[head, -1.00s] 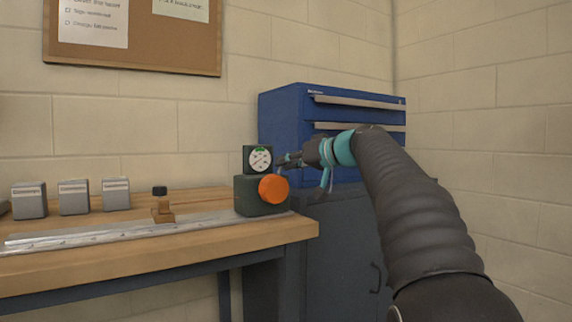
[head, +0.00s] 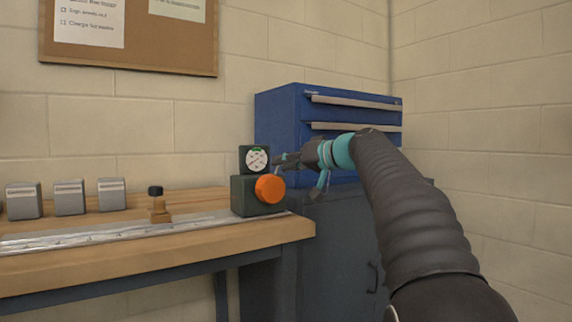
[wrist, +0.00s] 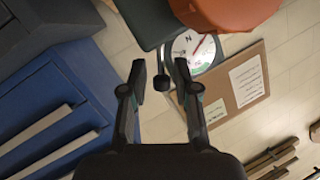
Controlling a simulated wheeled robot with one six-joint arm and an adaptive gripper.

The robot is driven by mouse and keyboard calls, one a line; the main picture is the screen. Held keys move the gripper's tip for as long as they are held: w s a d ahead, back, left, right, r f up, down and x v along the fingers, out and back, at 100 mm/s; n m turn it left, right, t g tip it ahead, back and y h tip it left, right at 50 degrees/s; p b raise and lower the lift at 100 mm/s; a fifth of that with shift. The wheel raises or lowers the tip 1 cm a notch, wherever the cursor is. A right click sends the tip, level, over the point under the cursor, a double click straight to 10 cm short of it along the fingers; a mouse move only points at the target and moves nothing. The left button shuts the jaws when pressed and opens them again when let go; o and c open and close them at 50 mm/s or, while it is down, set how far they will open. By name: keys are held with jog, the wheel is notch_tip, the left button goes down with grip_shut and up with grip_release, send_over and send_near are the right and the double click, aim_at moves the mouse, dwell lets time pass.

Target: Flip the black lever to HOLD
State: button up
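A dark green box (head: 257,207) with an orange knob (head: 270,188) and a round dial (head: 257,159) sits at the right end of the bench. In the wrist view, a short black lever (wrist: 162,83) with a thick tip sticks out beside the dial (wrist: 193,50). My gripper (wrist: 160,75) is open, with one finger on each side of the lever tip and gaps showing. I cannot read a HOLD mark.
The wooden bench (head: 200,247) carries a metal rail, a brass-coloured block with a black top (head: 157,205) and grey boxes (head: 69,198) at left. A blue drawer cabinet (head: 277,125) stands close behind my gripper. A cork board (head: 130,60) hangs on the wall.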

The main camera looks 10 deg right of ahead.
jog(key=v, duration=1.2)
dwell(0.3)
